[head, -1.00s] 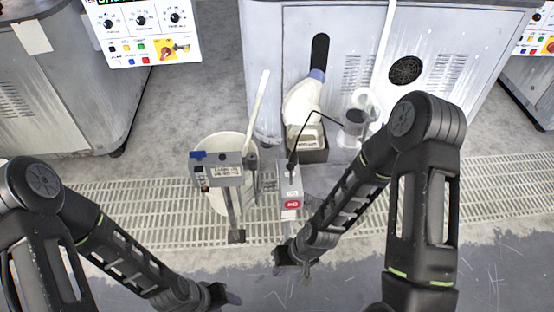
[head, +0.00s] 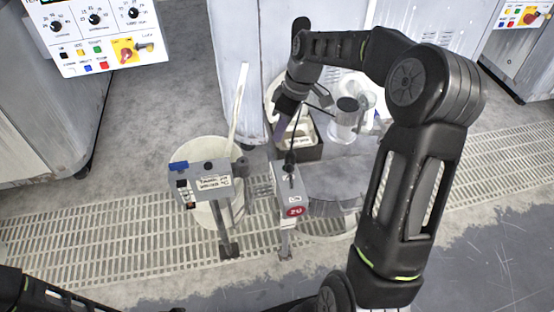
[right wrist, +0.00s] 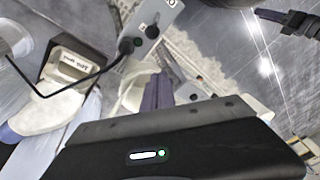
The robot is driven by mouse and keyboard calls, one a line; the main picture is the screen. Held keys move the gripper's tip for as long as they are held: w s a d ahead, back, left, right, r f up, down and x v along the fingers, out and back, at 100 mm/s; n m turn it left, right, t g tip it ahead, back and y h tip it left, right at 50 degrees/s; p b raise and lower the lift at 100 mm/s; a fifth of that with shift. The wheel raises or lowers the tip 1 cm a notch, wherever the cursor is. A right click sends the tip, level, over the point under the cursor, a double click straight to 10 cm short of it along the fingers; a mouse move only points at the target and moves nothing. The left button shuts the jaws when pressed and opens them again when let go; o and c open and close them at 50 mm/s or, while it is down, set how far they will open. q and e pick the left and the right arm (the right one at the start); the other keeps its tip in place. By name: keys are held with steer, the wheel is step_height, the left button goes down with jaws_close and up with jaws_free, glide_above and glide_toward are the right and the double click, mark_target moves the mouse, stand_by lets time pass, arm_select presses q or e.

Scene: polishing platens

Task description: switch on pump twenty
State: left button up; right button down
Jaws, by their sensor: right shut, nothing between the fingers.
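A grey switch box (head: 287,178) on a post bears a red oval label (head: 295,211) that seems to read 20. A black cable enters its top beside small dark parts. In the right wrist view, the box (right wrist: 150,20) shows a cable plug (right wrist: 127,45) and a black knob-like part (right wrist: 152,32). My right gripper (head: 279,133) is shut and empty, above and behind the box, apart from it. Its dark fingers (right wrist: 158,90) point towards the box. A dark gripper at the upper right of the wrist view (right wrist: 270,15) seems to be my left; its jaws are unclear.
A second grey box (head: 205,182) with a blue part stands left on a post, before a round pale lid (head: 190,150). A clear jug (head: 345,120) and a tray (head: 310,150) sit behind. A machine panel (head: 95,35) is upper left. Grated floor lies around the posts.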

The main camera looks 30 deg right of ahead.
mark_target(291, 175)
steer(key=shift+f, duration=0.1)
steer(key=shift+s+a+f+b, duration=0.1)
steer(key=shift+s+f+b, duration=0.2)
steer(key=shift+f, duration=1.25)
steer(key=shift+s+d+f+b, duration=0.15)
steer(key=shift+s+f, duration=0.3)
steer(key=shift+f, duration=1.05)
steer(key=shift+s+a+f+b, duration=0.2)
steer(key=shift+s+f, duration=0.15)
steer(key=shift+f, duration=1.2)
